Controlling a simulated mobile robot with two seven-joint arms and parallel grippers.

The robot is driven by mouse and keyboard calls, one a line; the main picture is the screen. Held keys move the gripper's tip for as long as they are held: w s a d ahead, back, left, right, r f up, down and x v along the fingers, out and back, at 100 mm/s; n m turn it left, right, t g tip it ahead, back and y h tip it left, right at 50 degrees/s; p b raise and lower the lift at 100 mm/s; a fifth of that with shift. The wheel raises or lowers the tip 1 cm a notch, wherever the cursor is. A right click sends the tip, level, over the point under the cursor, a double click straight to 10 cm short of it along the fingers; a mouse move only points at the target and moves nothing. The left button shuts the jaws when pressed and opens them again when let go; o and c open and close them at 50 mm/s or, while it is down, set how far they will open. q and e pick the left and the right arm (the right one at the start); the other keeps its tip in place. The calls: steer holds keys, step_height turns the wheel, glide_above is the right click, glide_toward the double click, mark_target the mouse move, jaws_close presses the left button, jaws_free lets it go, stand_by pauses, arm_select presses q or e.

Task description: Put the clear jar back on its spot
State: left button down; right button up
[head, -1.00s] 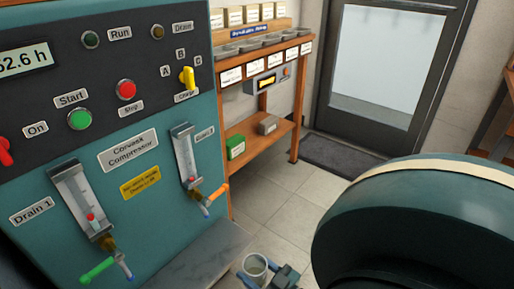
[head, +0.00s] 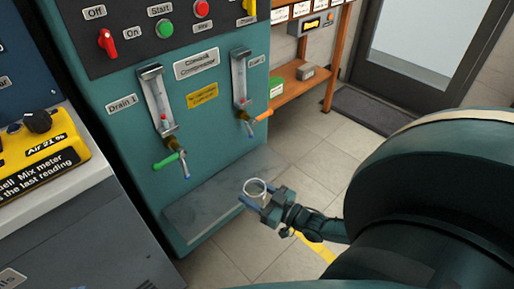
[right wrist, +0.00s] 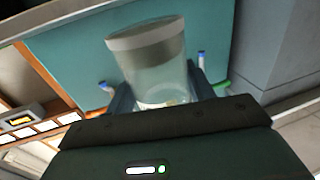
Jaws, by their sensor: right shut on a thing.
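The clear jar (head: 254,188) is held by my right gripper (head: 258,203) in front of the compressor panel, over or near the right part of the grey ledge (head: 205,212). In the right wrist view the jar (right wrist: 152,65) is see-through with a pale band at one end, and it sits between the two fingers of the right gripper (right wrist: 165,92). Whether the jar touches the ledge cannot be told. My left gripper is not in view.
The teal compressor panel (head: 205,125) carries two drain tubes, one with a green-handled valve (head: 168,160) and one with an orange-handled valve (head: 262,115). A yellow mix meter (head: 40,150) stands on a grey cabinet at left. A wooden shelf (head: 335,85) stands behind. Tiled floor is free at right.

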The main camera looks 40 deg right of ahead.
mark_target(250, 188)
steer(key=shift+w+f+b, duration=0.2)
steer(key=shift+w+b, duration=0.5)
steer(key=shift+w, duration=0.4)
steer(key=shift+d+b+x, duration=0.2)
steer(key=shift+b+x, duration=0.7)
steer(key=shift+x, duration=0.6)
steer(key=w, duration=0.1)
steer(key=w+b, duration=0.2)
steer(key=shift+a+f, duration=0.1)
steer(key=shift+f, duration=0.15)
steer(key=shift+w+a+f+b, duration=0.1)
steer(key=shift+w+f+b, duration=0.1)
steer(key=shift+w+b, duration=0.6)
steer(key=shift+w, duration=0.55)
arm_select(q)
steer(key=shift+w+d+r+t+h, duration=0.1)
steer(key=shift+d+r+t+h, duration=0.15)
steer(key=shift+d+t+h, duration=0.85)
arm_select(e)
steer(key=shift+w, duration=0.1)
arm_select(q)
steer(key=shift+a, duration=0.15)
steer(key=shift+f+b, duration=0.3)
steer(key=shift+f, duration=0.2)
arm_select(e)
steer(key=shift+f, duration=0.45)
